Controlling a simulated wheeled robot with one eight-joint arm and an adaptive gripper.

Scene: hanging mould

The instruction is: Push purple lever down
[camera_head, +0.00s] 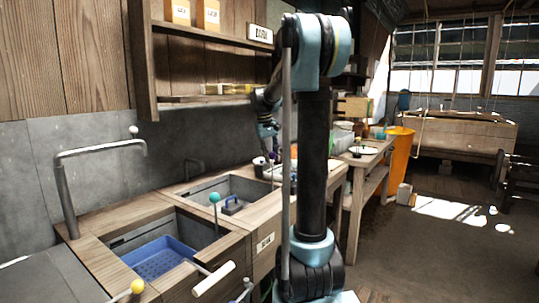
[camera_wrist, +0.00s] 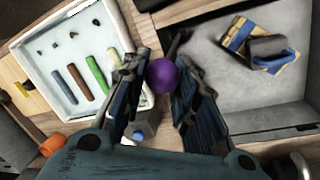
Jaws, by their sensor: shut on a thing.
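The purple lever's round knob (camera_wrist: 163,77) shows in the wrist view between the two dark fingers of my gripper (camera_wrist: 160,88). The fingers are closed in on either side of the knob. A dark rod (camera_wrist: 175,43) runs from beside the knob toward the top of the picture. In the head view my gripper (camera_head: 268,140) is pointed down by the far end of the second sink, and a small purple spot (camera_head: 272,157) shows just below it. The knob's exact contact with the fingers is partly hidden.
A white tray (camera_wrist: 42,62) with coloured sticks lies left in the wrist view. A grey basin with a blue-and-yellow block (camera_wrist: 262,48) lies right. In the head view, a teal-knobbed lever (camera_head: 214,198), a yellow knob (camera_head: 137,286) and a blue basket (camera_head: 150,262) are nearer. A shelf (camera_head: 205,98) hangs above.

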